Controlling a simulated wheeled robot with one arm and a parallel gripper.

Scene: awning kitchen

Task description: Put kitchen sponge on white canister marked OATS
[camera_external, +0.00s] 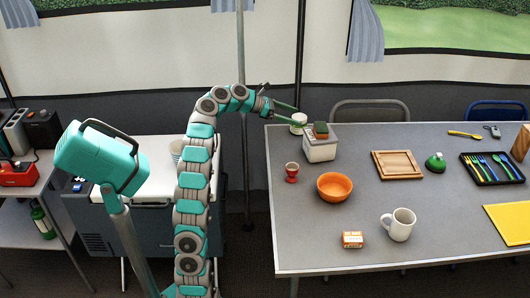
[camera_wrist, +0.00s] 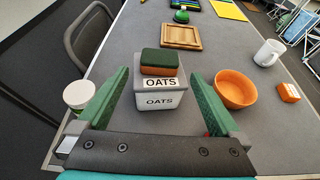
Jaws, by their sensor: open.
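The kitchen sponge (camera_external: 321,129), green on top and orange below, lies flat on the lid of the white canister marked OATS (camera_external: 319,151). In the wrist view the sponge (camera_wrist: 159,62) rests on the lid above the OATS labels of the canister (camera_wrist: 160,102). My gripper (camera_wrist: 158,85) is open, its two green fingers apart on either side of the canister in that view, with nothing between them held. In the external view my gripper (camera_external: 297,115) is at the left of the canister, near its top. I cannot tell whether a finger touches the canister.
A white round container (camera_external: 298,122) stands close behind the canister. A red egg cup (camera_external: 292,172) and an orange bowl (camera_external: 334,186) are in front. A wooden board (camera_external: 397,164), white mug (camera_external: 399,224) and small orange box (camera_external: 352,239) stand further right. Bare grey table (camera_external: 440,245) lies between them.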

